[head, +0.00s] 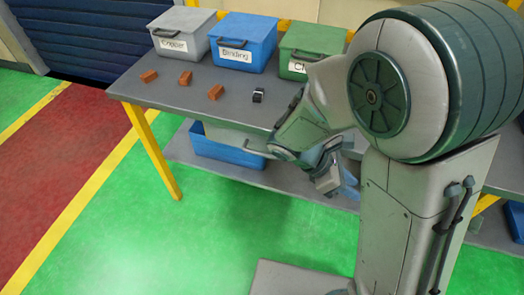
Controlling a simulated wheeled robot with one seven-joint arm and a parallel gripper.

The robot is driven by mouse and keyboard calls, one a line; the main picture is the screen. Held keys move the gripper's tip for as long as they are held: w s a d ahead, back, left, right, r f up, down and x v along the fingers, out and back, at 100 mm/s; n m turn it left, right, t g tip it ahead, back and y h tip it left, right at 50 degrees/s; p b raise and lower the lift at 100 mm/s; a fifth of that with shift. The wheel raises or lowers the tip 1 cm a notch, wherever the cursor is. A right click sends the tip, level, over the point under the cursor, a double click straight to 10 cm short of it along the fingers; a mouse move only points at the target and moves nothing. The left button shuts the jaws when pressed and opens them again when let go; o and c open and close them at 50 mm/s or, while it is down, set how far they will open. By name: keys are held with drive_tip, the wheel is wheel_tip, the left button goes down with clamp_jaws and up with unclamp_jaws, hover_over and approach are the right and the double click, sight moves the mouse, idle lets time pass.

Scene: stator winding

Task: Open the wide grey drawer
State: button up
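A light grey panel (236,136) shows just under the front edge of the workbench. It may be the wide grey drawer, but my arm hides its right part, and no handle can be made out. My gripper (335,188) hangs in front of the bench, below the tabletop level and to the right of this panel. The gripper appears apart from the panel. Its fingers are small and partly hidden, so I cannot tell whether they are open or shut.
On the workbench (140,88) stand lidded boxes: grey "Copper" (181,41), blue "Binding" (235,58) and a partly hidden green one (299,69). Copper-coloured blocks (185,78) and a small black part (258,95) lie before them. A blue bin (215,151) sits below. Green floor in front is clear.

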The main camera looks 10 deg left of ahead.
drive_tip(key=w+a+f+n+t+h+b, duration=0.1)
drive_tip(key=w+a+f+n+t+h, duration=0.2)
drive_tip(key=a+f+n+t, duration=0.5)
drive_tip(key=n+t+y+b, duration=0.3)
drive_tip(key=n+t+y, duration=0.85)
drive_tip(key=n, duration=1.35)
approach(260, 153)
drive_tip(key=x, duration=0.6)
drive_tip(key=p+x, duration=0.1)
drive_tip(key=x, duration=0.3)
drive_tip(key=shift+w+f, duration=0.1)
drive_tip(key=shift+f, duration=0.2)
clamp_jaws()
